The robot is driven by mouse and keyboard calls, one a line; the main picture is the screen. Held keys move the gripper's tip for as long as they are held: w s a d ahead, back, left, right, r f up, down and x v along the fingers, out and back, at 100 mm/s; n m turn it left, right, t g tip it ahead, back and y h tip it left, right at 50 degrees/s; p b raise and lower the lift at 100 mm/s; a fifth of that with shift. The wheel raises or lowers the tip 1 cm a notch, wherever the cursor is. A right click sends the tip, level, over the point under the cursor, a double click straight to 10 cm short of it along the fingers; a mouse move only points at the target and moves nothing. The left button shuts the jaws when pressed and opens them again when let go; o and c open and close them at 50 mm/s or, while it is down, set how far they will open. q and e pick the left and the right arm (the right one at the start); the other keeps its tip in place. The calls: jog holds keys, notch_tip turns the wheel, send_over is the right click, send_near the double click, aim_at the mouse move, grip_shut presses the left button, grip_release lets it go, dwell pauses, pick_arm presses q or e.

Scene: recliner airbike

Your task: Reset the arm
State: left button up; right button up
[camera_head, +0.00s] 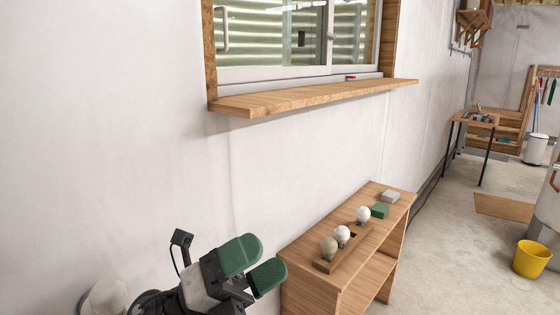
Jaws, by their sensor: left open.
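My left gripper (258,266) shows at the bottom left of the head view, with two green-padded fingers apart and nothing visible between them. It is just left of the near end of a low wooden shelf unit (306,267). Part of my left arm shows behind it at the bottom edge. My right gripper is not in view.
A wooden window ledge (310,97) juts from the wall above. A yellow bucket (532,259) stands on open floor at right.

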pick_arm(q)
jog(key=w+a+f+n+t+y, duration=0.1)
jog(key=a+f+n+t+y, duration=0.5)
jog(key=f+n+y, duration=0.7)
jog(key=w+a+f+n+t+y, duration=0.1)
jog(key=a+f+n+t+y, duration=0.5)
jog(key=n, duration=1.1)
jog(key=s+a+f+n+g+y, duration=0.2)
jog(key=s+a+f+n+g, duration=0.1)
jog(key=s+f+g, duration=0.65)
jog(key=s+a+f+n+g+y, duration=0.25)
jog(key=s+f+g, duration=0.35)
jog(key=s, duration=0.6)
jog(key=s+d+f+x, duration=0.1)
jog(key=s+x, duration=0.2)
jog(key=x, duration=1)
jog(key=s+x, duration=0.2)
jog(key=x, duration=1.2)
jog(key=s+a+f+g, duration=0.1)
jog(key=s+a+f, duration=0.2)
jog(key=s+f, duration=1.3)
jog(key=shift+s+h, duration=0.1)
jog(key=shift+h, duration=0.15)
jog(key=shift+c, duration=0.3)
